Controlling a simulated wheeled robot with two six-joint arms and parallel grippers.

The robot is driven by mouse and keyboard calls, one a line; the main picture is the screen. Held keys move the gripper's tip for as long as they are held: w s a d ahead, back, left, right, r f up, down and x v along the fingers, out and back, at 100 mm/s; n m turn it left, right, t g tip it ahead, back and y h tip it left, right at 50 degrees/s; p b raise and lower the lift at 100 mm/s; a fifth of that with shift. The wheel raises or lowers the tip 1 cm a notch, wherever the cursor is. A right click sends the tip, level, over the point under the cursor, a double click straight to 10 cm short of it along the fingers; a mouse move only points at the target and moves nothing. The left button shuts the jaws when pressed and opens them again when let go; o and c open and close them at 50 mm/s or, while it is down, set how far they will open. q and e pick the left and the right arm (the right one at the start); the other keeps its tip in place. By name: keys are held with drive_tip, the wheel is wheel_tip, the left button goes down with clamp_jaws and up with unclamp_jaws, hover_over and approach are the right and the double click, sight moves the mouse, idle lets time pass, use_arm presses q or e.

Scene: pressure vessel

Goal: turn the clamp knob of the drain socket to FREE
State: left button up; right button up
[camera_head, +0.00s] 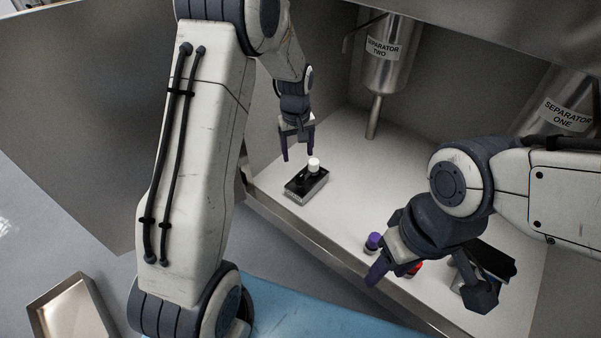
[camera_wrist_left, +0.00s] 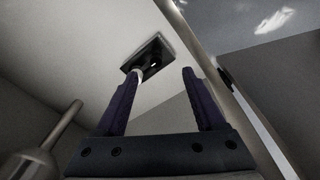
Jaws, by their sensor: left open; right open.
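A small dark block (camera_head: 306,187), which looks like the drain socket, sits on the pale floor of the cabinet near its front edge. An upright black piece with a white top (camera_head: 313,163) stands on it; I cannot tell which way a knob there points. My left gripper (camera_head: 298,155) is open and empty, pointing down just above and behind the block. In the left wrist view the block (camera_wrist_left: 157,48) lies beyond the open fingers (camera_wrist_left: 162,72), and the left finger partly covers the white-topped piece. My right gripper (camera_head: 426,283) is open above the cabinet floor at the right.
A purple-capped item (camera_head: 373,241) and a red item (camera_head: 414,269) stand by my right gripper. Separator Two (camera_head: 388,58) hangs behind with its pipe; Separator One (camera_head: 562,105) is at the right. The cabinet's metal front edge (camera_head: 300,236) runs below the block. An empty tray (camera_head: 72,308) is at lower left.

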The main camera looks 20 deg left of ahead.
sight(300, 176)
use_arm(q)
drive_tip(key=w+f+n+b, duration=0.1)
drive_tip(key=w+f, duration=0.1)
drive_tip(key=f, duration=0.3)
drive_tip(key=w+a+f+n+b, duration=0.1)
drive_tip(key=w+f+b, duration=0.1)
drive_tip(key=f, duration=0.4)
drive_tip(key=w+f+n+g+b, duration=0.1)
drive_tip(key=w+f+b, duration=0.1)
drive_tip(key=f, duration=0.4)
drive_tip(key=shift+a+f+n, duration=0.2)
drive_tip(key=shift+a+n, duration=0.15)
drive_tip(key=shift+n, duration=0.05)
drive_tip(key=shift+c, duration=0.3)
